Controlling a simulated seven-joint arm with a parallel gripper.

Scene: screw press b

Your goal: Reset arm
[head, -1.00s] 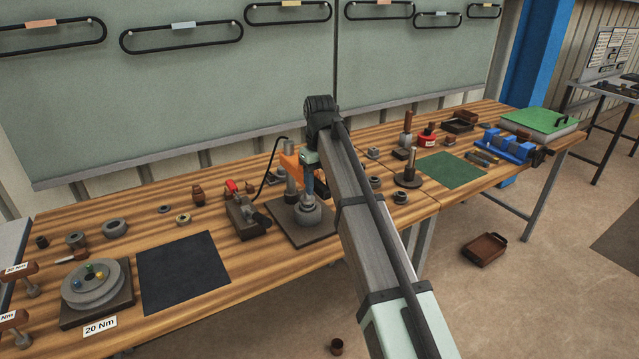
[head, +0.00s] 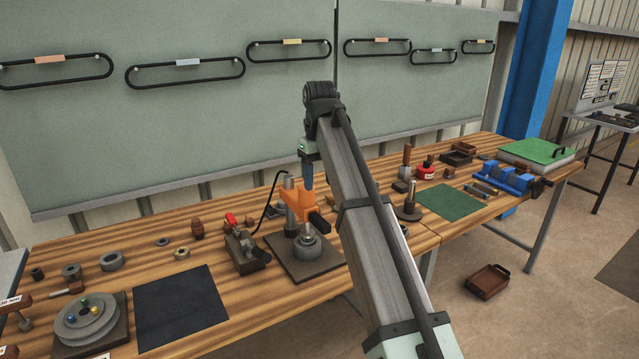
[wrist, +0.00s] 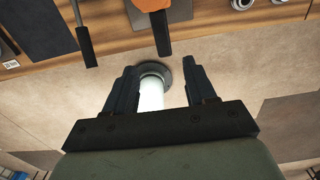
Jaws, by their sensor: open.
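My gripper (wrist: 160,90) is open in the wrist view, its two dark fingers apart with nothing held between them. A pale round column on a dark round foot shows beyond and between the fingers, near the floor. In the head view my gripper (head: 307,175) hangs from my arm above the orange press (head: 298,203), beside its upright post. The press stands on a dark base plate (head: 322,262) with a grey round part (head: 307,247) on it. The orange press head also shows at the top of the wrist view (wrist: 152,22), ahead of the fingers.
Left of the press are a clamp with a red handle (head: 243,246), a black mat (head: 180,308) and a grey disc fixture (head: 86,318). Right are a green mat (head: 449,202) and a blue vise (head: 508,176). A brown tray (head: 487,281) lies on the floor.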

